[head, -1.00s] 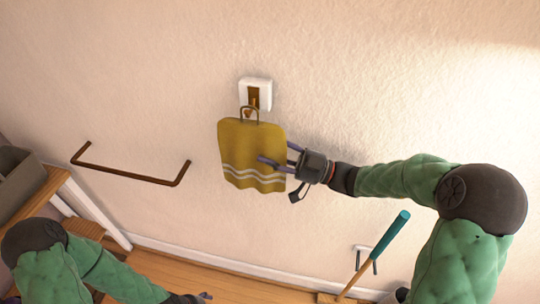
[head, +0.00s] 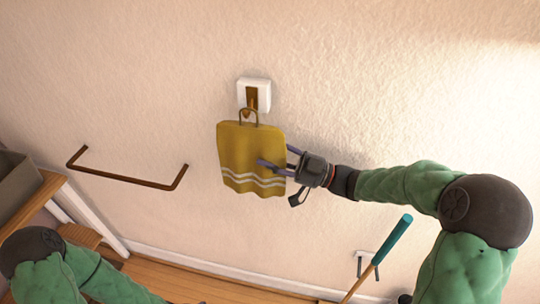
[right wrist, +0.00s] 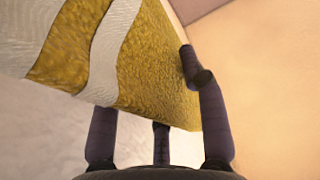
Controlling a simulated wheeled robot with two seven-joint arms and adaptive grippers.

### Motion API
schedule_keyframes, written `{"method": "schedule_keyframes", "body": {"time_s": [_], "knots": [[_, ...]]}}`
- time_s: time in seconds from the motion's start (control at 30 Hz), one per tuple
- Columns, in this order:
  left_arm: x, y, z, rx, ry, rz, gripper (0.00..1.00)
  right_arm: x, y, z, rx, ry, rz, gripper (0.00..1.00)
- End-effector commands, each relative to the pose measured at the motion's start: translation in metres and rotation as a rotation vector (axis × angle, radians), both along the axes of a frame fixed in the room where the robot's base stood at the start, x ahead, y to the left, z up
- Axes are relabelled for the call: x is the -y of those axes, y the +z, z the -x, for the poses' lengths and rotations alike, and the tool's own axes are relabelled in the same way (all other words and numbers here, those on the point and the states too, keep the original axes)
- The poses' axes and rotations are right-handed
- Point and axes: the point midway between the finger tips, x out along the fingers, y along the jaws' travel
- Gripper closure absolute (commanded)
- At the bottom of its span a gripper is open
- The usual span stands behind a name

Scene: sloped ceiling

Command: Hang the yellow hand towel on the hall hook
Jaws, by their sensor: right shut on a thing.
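The yellow hand towel (head: 248,150) has white stripes near its lower edge and a wire loop (head: 248,116) at its top. The hall hook (head: 254,94) is a brown hook on a white wall plate. The loop is right at the lower part of the hook; I cannot tell whether it is around it. My right gripper (head: 275,162) is shut on the towel's right side. In the right wrist view the towel (right wrist: 150,75) passes between the dark fingers. My left arm shows at the lower left, but its gripper is out of the picture or too hidden to make out.
A brown bar rail (head: 125,179) is fixed to the wall at left. A bench with a grey bin (head: 18,185) stands at far left. A teal-handled tool (head: 392,238) leans by a small wall rack (head: 366,259) at lower right. The wall around the hook is clear.

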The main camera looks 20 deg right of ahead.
Motion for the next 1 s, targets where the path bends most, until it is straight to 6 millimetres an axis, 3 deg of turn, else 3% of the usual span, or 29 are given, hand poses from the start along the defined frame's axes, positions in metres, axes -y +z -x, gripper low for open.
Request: {"method": "schedule_keyframes", "body": {"time_s": [0.17, 0.2, 0.27, 0.67, 1.0], "knots": [[0.0, 0.0, 0.0, 0.0, 0.0, 0.0, 0.3, 0.0, 0.0, 0.0, 0.001, 0.0, 0.0, 1.0], [0.0, 0.0, 0.0, 0.0, 0.0, 0.0, 0.3, 0.0, 0.0, 0.0, 0.001, 0.0, 0.0, 0.49], [0.0, 0.0, 0.0, 0.0, 0.0, 0.0, 0.3, 0.0, 0.0, 0.0, 0.001, 0.0, 0.0, 0.32], [0.0, 0.0, 0.0, 0.0, 0.0, 0.0, 0.3, 0.002, -0.001, 0.001, -0.002, -0.001, 0.0, 0.3], [0.0, 0.0, 0.0, 0.0, 0.0, 0.0, 0.3, 0.04, -0.013, 0.024, -0.001, -0.006, 0.001, 0.3]]}}
